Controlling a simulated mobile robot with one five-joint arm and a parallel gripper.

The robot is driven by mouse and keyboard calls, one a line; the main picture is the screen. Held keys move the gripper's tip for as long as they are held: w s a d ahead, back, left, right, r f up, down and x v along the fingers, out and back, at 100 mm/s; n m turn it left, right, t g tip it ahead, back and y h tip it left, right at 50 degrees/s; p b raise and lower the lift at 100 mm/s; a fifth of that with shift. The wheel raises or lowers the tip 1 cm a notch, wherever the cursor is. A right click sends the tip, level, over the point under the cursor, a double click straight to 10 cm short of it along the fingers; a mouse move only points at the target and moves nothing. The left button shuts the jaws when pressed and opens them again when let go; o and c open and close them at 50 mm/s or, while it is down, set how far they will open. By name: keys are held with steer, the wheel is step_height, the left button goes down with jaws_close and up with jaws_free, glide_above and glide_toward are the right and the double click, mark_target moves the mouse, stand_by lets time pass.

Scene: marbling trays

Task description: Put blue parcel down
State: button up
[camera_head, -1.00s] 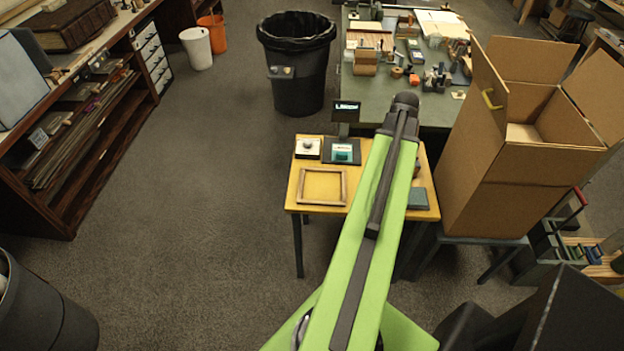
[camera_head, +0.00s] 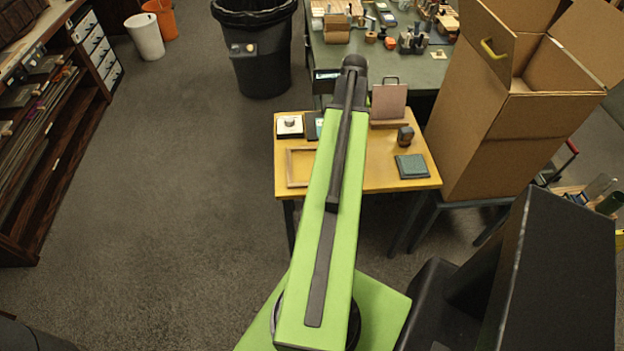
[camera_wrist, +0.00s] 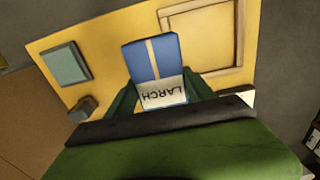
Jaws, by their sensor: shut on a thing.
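The blue parcel (camera_wrist: 151,50) has a tan band and a white label reading "LARCH" (camera_wrist: 164,93). My gripper (camera_wrist: 162,95) is shut on it in the wrist view, with a dark green finger at each side of the label end. The parcel shows over the yellow table (camera_wrist: 110,25), between a wooden frame (camera_wrist: 190,71) and a teal pad (camera_wrist: 66,64). I cannot tell if it touches the tabletop. In the head view my green arm hides the parcel and gripper. The yellow table (camera_head: 375,182) also shows there.
On the table are the frame (camera_head: 290,168), the teal pad (camera_head: 411,166), a dark stamp (camera_head: 405,136), a white-topped device (camera_head: 290,125) and an upright board on a stand (camera_head: 389,100). A tall open carton (camera_head: 490,140) stands close right. A black bin (camera_head: 262,65) stands behind. Left floor is clear.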

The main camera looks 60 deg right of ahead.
steer(key=shift+w+d+f, duration=0.1)
steer(key=shift+d+f, duration=0.1)
steer(key=shift+f, duration=0.25)
steer(key=w+a+f+b, duration=0.4)
steer(key=w+a, duration=0.1)
steer(key=w+a+f+b, duration=0.2)
steer(key=w+f+b, duration=0.1)
steer(key=shift+w+a, duration=0.1)
steer(key=shift+a, duration=0.3)
steer(key=shift+w+a, duration=0.1)
step_height(320, 180, down, 4)
steer(key=b, duration=0.4)
steer(key=shift+f, duration=0.15)
steer(key=shift+r, duration=0.25)
steer(key=shift+f, duration=0.2)
steer(key=o, duration=1.7)
steer(key=shift+o, duration=0.2)
steer(key=shift+r, duration=0.1)
